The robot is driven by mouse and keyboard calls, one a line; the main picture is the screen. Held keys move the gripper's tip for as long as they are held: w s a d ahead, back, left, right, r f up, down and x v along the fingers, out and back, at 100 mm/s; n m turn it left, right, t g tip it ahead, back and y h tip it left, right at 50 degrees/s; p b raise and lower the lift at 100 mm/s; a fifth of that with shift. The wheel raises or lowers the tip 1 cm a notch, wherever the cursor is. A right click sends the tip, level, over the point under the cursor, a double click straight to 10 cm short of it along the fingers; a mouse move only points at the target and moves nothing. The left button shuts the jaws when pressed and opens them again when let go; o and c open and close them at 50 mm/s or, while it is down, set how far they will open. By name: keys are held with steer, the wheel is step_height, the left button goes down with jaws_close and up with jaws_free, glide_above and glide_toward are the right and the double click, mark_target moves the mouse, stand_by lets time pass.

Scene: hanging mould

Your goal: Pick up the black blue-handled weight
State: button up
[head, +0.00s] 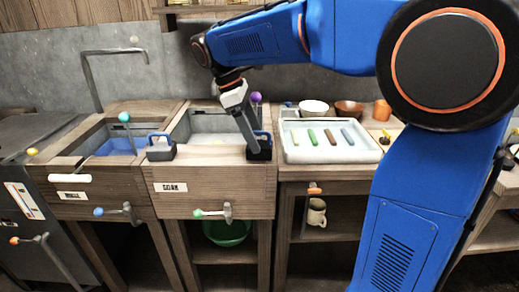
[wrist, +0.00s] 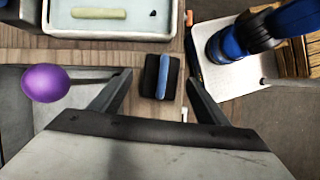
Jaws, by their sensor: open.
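The black blue-handled weight (head: 261,154) stands on the front ledge of the right-hand basin in the head view. In the wrist view the weight (wrist: 151,78) lies between my two spread fingers, with its blue handle on top. My gripper (wrist: 158,80) is open, with a gap on each side of the weight. In the head view my gripper (head: 250,143) points down at the weight and partly hides it. I cannot tell how far the fingertips are above the ledge. A grey weight with a blue handle (head: 161,153) stands further left on the ledge.
A white tray (head: 290,157) with several coloured bars stands right of the weight. A purple ball on a rod (wrist: 45,83) rises left of my gripper in the wrist view. Bowls (head: 314,107) stand behind the tray. A tap (head: 90,78) stands behind the left basin.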

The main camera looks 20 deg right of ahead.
mark_target(265, 154)
steer(key=shift+x, duration=1.8)
steer(key=c, duration=1.6)
steer(key=shift+o, duration=0.2)
steer(key=shift+r, duration=0.15)
